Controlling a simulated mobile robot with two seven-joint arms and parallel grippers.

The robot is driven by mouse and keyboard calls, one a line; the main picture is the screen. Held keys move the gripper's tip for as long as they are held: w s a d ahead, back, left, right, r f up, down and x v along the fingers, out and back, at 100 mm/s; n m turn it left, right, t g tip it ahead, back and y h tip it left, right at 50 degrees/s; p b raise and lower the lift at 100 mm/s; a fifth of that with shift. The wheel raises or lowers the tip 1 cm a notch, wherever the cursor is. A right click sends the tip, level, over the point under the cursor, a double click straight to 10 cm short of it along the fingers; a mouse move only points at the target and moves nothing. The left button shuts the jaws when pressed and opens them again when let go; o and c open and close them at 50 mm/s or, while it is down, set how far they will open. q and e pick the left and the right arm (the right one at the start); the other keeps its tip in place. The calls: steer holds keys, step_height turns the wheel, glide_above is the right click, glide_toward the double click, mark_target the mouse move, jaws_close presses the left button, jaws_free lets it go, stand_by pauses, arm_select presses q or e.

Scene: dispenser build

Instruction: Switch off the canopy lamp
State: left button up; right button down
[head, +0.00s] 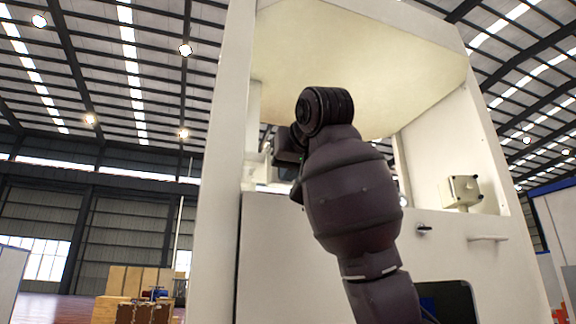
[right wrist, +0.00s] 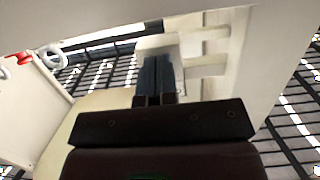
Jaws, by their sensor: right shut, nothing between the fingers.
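A white dispenser frame (head: 222,180) with a cream canopy (head: 350,60) fills the head view. The canopy also shows in the right wrist view (right wrist: 85,118). I cannot make out a separate lamp or tell whether it is lit. My right gripper (head: 284,150) is raised under the canopy near the left post, mostly hidden behind my wrist. In the right wrist view my right gripper (right wrist: 159,72) is shut and empty, its tips at a white block (right wrist: 157,43) on the frame. Whether they touch it I cannot tell. My left gripper is not in view.
A small cream box with dark knobs (head: 461,190) sits at the right inside the frame. A dark knob (head: 424,230) and a white bar handle (head: 488,238) are on the front panel. A red part (right wrist: 20,58) shows at the left in the wrist view. Wooden crates (head: 140,282) stand behind.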

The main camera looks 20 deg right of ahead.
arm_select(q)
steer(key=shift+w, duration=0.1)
arm_select(e)
steer(key=shift+w, duration=0.2)
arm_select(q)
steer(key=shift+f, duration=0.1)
arm_select(e)
steer(key=shift+f, duration=0.15)
